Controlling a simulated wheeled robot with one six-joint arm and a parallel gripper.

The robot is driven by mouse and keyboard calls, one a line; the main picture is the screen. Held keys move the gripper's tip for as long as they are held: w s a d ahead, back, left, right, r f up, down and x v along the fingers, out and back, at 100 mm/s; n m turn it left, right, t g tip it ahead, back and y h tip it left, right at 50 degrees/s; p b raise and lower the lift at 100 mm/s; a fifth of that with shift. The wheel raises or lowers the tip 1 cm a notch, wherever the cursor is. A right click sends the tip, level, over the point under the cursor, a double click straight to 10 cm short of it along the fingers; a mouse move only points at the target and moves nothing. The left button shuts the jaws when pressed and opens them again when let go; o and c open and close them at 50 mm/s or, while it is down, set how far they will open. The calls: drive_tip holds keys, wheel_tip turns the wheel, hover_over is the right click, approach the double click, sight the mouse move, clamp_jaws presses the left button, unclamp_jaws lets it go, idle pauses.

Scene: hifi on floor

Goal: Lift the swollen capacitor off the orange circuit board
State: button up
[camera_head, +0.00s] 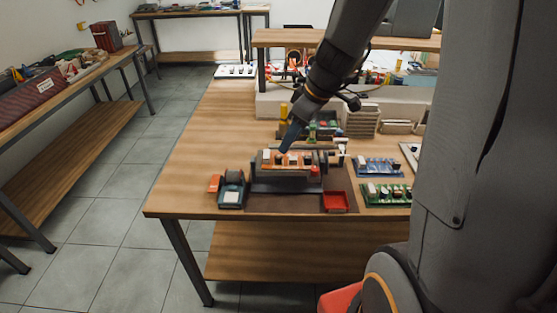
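The orange circuit board (272,168) sits raised in a dark holder (287,186) near the front of the wooden workbench. Several small parts stand on it, one of them pale and at its left end. I cannot tell which of them is the swollen capacitor at this size. My gripper (284,150) comes down from the upper right, with its tip just above or behind the board's top edge. Whether it touches any part cannot be seen. Its fingers are too small and blurred to tell whether they are open or shut.
A small red tray (336,202) lies right of the holder. A blue board (380,167) and a green board (387,194) lie farther right. A dark meter (231,191) stands at the left. The workbench (190,180) is bare at its left end.

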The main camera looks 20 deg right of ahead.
sight(279, 157)
drive_tip(key=shift+p+x, duration=0.95)
drive_tip(key=shift+x, duration=2.65)
drive_tip(key=shift+w, duration=0.1)
clamp_jaws()
